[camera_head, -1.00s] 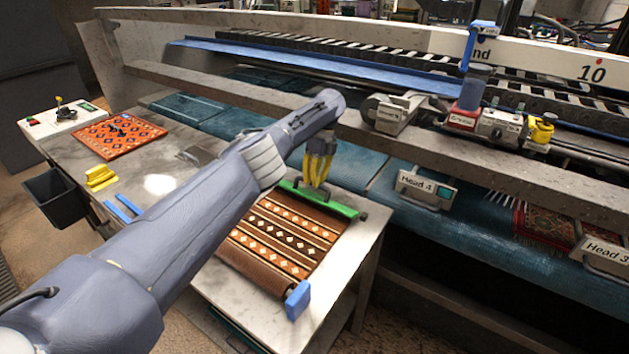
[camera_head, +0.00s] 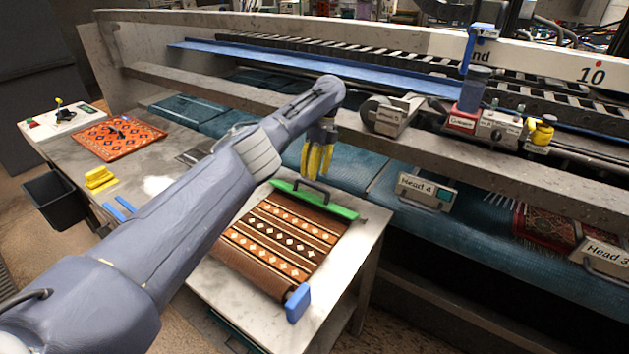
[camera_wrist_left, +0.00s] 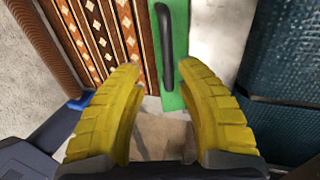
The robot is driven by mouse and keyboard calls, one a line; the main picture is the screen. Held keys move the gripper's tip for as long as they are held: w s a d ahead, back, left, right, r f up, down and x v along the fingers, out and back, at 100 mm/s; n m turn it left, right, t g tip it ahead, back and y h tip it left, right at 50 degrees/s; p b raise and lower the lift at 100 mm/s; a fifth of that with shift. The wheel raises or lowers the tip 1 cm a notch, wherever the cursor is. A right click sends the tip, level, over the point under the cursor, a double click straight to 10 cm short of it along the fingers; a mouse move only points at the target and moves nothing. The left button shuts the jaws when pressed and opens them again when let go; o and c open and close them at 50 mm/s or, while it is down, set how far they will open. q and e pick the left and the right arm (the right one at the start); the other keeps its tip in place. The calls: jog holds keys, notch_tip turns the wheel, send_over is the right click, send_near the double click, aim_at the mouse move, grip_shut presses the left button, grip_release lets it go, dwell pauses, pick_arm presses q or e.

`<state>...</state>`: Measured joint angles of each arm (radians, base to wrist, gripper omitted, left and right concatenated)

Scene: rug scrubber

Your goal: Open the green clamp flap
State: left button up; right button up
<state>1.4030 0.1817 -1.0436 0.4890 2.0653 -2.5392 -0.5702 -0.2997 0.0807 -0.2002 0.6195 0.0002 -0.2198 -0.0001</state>
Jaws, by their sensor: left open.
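The green clamp flap (camera_head: 343,211) lies along the far edge of the patterned brown rug (camera_head: 275,243) on the grey table. A dark arched handle (camera_head: 322,190) stands on it. In the left wrist view the flap (camera_wrist_left: 181,28) runs up and down beside the rug, and its handle (camera_wrist_left: 165,45) shows ahead of and between my fingertips. My left gripper (camera_head: 317,178), with yellow fingers, is open and empty, above and just behind the handle. It also shows in the left wrist view (camera_wrist_left: 160,68), apart from the handle. My right gripper is not in view.
A blue block (camera_head: 298,302) sits at the rug's near corner. Yellow (camera_head: 100,179) and blue pieces (camera_head: 120,209) lie on the table's left, near an orange rug (camera_head: 118,137). The machine's grey beam (camera_head: 480,150) and the Head 4 unit (camera_head: 425,190) stand behind and right.

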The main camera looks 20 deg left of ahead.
pick_arm(q)
jog(key=shift+r, duration=2.75)
jog(key=shift+o, duration=0.2)
